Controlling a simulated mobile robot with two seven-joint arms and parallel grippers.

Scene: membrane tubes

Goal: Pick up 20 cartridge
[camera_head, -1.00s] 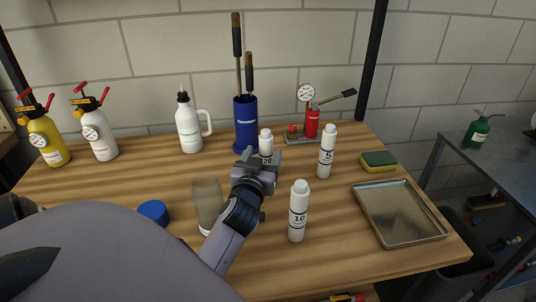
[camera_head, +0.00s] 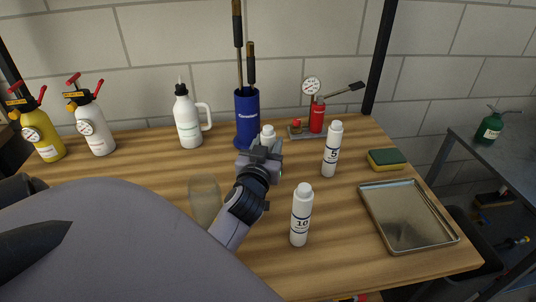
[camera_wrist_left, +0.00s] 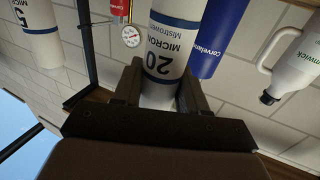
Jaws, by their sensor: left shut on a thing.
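The 20 cartridge is a white cylinder with dark bands; in the left wrist view the 20 cartridge (camera_wrist_left: 165,45) sits between the two fingers, its "20 MICRON" label upside down. In the head view only its white top (camera_head: 268,132) shows above my left gripper (camera_head: 262,150), which hides the rest. My left gripper (camera_wrist_left: 160,92) is shut on the cartridge. I cannot tell whether its base touches the table. The 10 cartridge (camera_head: 301,215) stands upright at the front, and the 5 cartridge (camera_head: 332,150) stands upright to the right. My right gripper is not in view.
A blue holder (camera_head: 246,118) with long-handled tools stands just behind. A red hand pump with gauge (camera_head: 316,118), a sponge (camera_head: 387,160) and a metal tray (camera_head: 408,220) are to the right. A clear cup (camera_head: 205,200) and a white jug (camera_head: 188,122) are on the left.

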